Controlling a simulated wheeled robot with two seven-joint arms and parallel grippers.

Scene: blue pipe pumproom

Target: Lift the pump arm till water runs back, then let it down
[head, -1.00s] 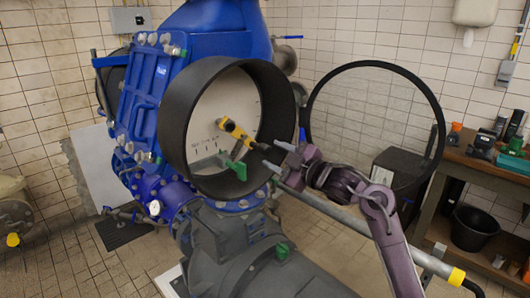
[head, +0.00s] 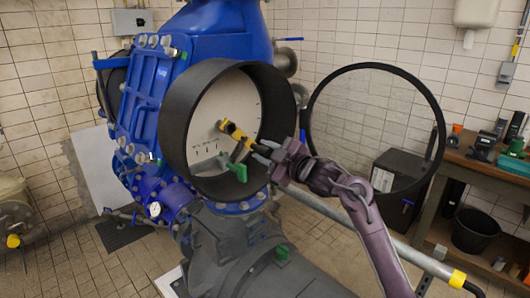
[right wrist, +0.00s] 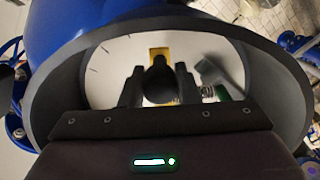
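The arm (head: 234,130), yellow with a black grip end, sticks out from the white dial face inside a black round housing (head: 180,125) on the blue pump. My right gripper (head: 261,152) is at the grip end, reaching in from the right at the housing's rim. In the right wrist view the dark grip (right wrist: 161,82) lies between the two fingers (right wrist: 160,88), with the yellow part (right wrist: 160,53) behind it. The fingers look apart around it; firm contact cannot be made out. My left gripper is out of view. No running water shows.
A green handle (head: 237,171) sits low in the housing, close to my gripper. A round glass cover with a black rim (head: 310,120) stands open at right. A long grey bar (head: 380,236) slopes below my arm. A workbench (head: 490,171) stands at far right.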

